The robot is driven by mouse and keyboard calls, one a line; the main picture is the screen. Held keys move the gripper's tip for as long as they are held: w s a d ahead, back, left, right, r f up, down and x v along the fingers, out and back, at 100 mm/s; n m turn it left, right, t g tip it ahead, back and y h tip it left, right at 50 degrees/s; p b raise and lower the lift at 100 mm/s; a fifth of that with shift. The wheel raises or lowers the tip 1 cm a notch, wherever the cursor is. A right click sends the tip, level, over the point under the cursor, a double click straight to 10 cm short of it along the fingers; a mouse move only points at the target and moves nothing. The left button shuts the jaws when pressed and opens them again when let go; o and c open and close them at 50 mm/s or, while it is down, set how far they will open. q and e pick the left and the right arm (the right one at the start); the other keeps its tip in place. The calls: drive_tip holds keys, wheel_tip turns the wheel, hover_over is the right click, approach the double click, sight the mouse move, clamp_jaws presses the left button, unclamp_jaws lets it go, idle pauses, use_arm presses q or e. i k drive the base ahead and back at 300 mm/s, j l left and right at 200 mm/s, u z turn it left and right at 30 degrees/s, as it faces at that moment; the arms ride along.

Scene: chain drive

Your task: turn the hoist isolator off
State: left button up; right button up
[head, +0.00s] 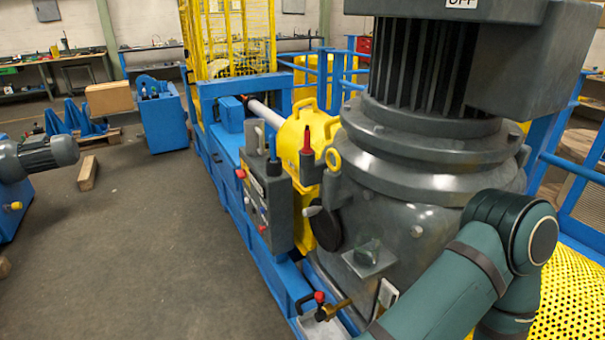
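No part in view is clearly marked as the hoist isolator. A white label (462,3) at the top edge is cut off; it seems to read OFF and sits on a dark grey box (535,60) on the large grey machine (430,165). My green right arm crosses the lower right, in front of the machine. Neither gripper is in view.
A small valve with a red knob (320,297) and brass handle is low at the front. A yellow housing (300,130) and yellow cage (232,40) stand behind. Blue railings (565,165) bound the right. The grey floor (130,250) at left is largely clear.

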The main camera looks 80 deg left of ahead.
sight(241, 175)
drive_tip(key=z, duration=9)
drive_tip(key=i+j+u, duration=0.1)
drive_tip(key=i+u, duration=0.2)
drive_tip(key=i, duration=1.05)
drive_tip(key=i+j, duration=0.15)
drive_tip(key=i, duration=0.6)
drive_tip(key=l+z, duration=0.05)
